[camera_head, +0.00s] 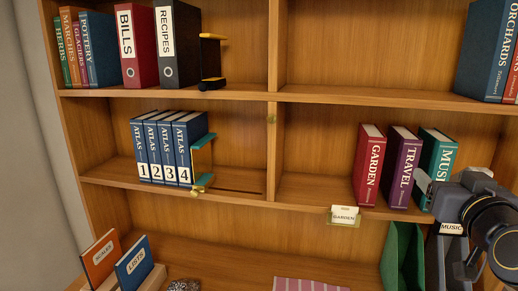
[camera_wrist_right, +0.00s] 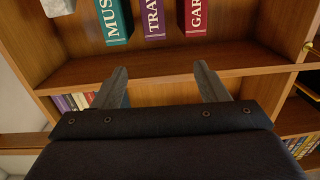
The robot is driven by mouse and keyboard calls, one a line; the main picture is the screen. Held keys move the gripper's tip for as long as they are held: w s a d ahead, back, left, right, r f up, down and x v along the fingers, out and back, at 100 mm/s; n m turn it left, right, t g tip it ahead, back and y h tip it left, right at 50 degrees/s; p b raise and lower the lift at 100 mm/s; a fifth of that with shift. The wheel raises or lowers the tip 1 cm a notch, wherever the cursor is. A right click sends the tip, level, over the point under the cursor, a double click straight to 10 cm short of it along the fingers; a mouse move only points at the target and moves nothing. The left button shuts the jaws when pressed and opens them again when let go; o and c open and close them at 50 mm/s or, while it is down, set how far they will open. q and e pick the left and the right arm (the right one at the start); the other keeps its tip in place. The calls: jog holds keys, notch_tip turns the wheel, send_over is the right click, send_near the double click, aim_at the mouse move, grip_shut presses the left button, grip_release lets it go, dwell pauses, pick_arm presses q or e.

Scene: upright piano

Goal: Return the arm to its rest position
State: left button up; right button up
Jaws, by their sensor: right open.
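My right gripper (camera_head: 450,180) is at the right of the head view, in front of the middle shelf by the teal MUSIC book (camera_head: 436,160). Its dark wrist covers part of the shelf there. In the right wrist view, the two grey fingers of my right gripper (camera_wrist_right: 163,80) stand wide apart with nothing between them. The MUSIC book (camera_wrist_right: 113,22), the purple TRAVEL book (camera_wrist_right: 153,18) and the red GARDEN book (camera_wrist_right: 195,16) show beyond the fingers, apart from them. My left gripper is not in view.
Blue atlases (camera_head: 160,150) stand left on the middle shelf beside a green-and-brass bookend (camera_head: 202,160). A GARDEN label (camera_head: 344,216) hangs on the shelf edge. A green holder (camera_head: 402,258) stands below, near my right arm.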

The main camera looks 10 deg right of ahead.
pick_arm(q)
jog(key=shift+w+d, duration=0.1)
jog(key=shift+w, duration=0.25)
pick_arm(e)
jog(key=s+a+f+g+y, duration=0.3)
jog(key=s+a+f, duration=0.2)
jog(key=f, duration=0.5)
jog(key=s+a+f+n+g+y, duration=0.1)
jog(key=s+a+f+g, duration=0.3)
jog(key=f, duration=0.6)
jog(key=s+a+f+g+y, duration=0.4)
jog(key=s+a+f, duration=0.2)
jog(key=f, duration=0.3)
jog(key=shift+s+a+f+n+y, duration=0.3)
jog(key=shift+a+f+n, duration=0.1)
jog(key=shift+a, duration=0.1)
